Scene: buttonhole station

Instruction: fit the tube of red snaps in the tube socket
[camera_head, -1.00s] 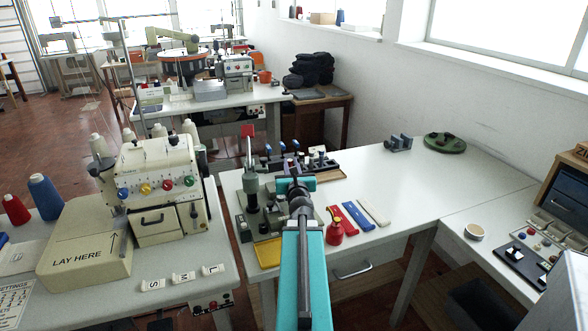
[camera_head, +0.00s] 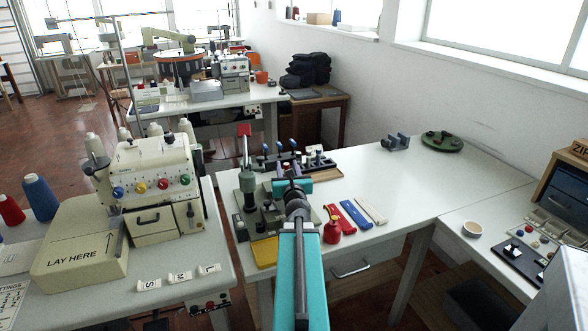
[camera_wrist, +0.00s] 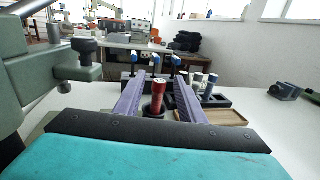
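A red tube (camera_wrist: 158,94) with a paler top stands about upright in a dark round holder (camera_wrist: 152,109) in the wrist view. I cannot tell whether this holder is the tube socket. My gripper (camera_wrist: 160,78) has its two purple fingers apart, one on each side of the red tube, with a visible gap to it. In the head view my gripper (camera_head: 291,186) is over the white table beside a grey-green press (camera_head: 249,190), and my arm hides the tube there.
The press stands close on the left. Behind are a dark rack (camera_head: 290,161) with blue-topped posts and a wooden tray (camera_wrist: 212,116). A red bottle (camera_head: 332,231) and red, blue and white strips (camera_head: 355,214) lie right.

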